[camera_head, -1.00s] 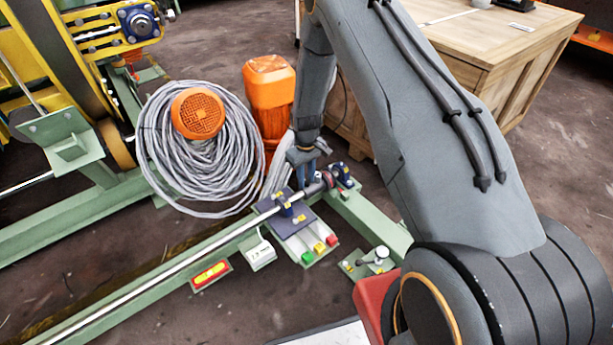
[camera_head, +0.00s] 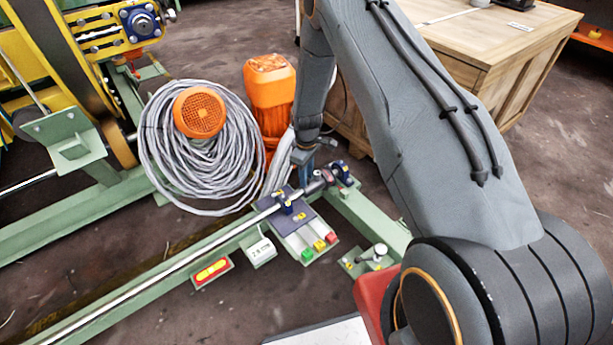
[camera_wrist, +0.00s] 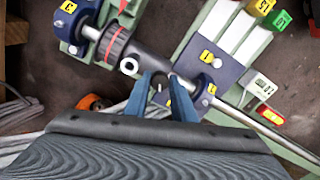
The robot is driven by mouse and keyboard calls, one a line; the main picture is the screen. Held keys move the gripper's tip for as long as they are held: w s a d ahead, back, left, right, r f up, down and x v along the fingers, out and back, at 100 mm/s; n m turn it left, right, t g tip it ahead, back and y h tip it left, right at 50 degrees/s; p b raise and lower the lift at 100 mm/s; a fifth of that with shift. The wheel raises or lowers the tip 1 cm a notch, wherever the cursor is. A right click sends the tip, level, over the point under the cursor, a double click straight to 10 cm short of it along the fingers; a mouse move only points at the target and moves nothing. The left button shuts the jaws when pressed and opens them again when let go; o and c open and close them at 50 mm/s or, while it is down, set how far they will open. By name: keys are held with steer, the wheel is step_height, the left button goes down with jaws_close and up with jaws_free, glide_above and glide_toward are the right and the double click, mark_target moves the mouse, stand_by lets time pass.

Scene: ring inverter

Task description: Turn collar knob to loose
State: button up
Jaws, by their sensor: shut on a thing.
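A dark collar (camera_wrist: 150,62) sits on the bright steel shaft (camera_head: 170,261) between two blue bearing blocks; in the head view the collar (camera_head: 316,186) shows just below my gripper. My gripper (camera_wrist: 160,77) is at the collar's near side in the wrist view, its two blue fingers close together on a small dark part, which I take for the collar knob (camera_wrist: 160,81). The fingers hide most of it, so its turn position is not readable. A pale round stud (camera_wrist: 129,66) shows on the collar beside the left finger.
A ribbed red-ringed part (camera_wrist: 113,45) and a bearing block (camera_wrist: 76,22) lie left along the shaft. A numbered block (camera_wrist: 211,62), green and yellow tags and a small display (camera_head: 262,251) are near. A cable coil (camera_head: 160,160) and orange motor (camera_head: 268,90) stand behind.

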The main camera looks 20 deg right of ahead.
steer(key=o, duration=1.1)
steer(key=shift+c, duration=0.2)
